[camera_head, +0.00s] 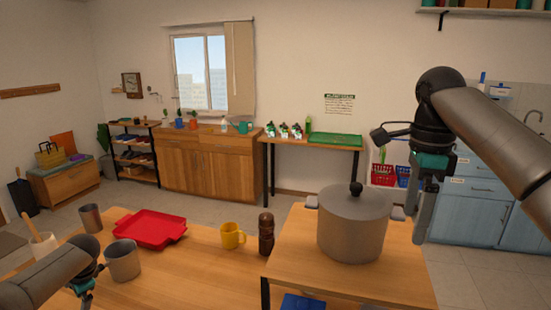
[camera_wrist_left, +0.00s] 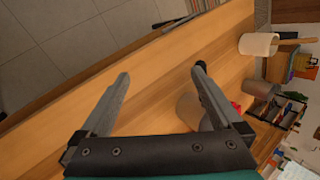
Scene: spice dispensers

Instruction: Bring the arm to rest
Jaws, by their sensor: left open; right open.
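My right arm comes in from the right, and its gripper (camera_head: 419,205) hangs with fingers pointing down beside the big grey pot (camera_head: 352,230), at the pot's right handle. It holds nothing that I can see. My left arm is low at the left, with its gripper (camera_head: 86,298) partly cut off by the bottom edge. In the left wrist view the left gripper (camera_wrist_left: 160,82) is open and empty above the wooden table (camera_wrist_left: 150,70). A grey metal cup (camera_wrist_left: 190,108) shows partly behind one finger. In the head view this cup (camera_head: 123,262) stands near the left gripper.
On the table are a red tray (camera_head: 150,229), a yellow mug (camera_head: 232,236), a dark pepper mill (camera_head: 266,234), another grey cup (camera_head: 91,218) and a pale crock (camera_head: 43,245) with a utensil. A blue item (camera_head: 302,302) lies below the pot. Bare wood shows around the tray.

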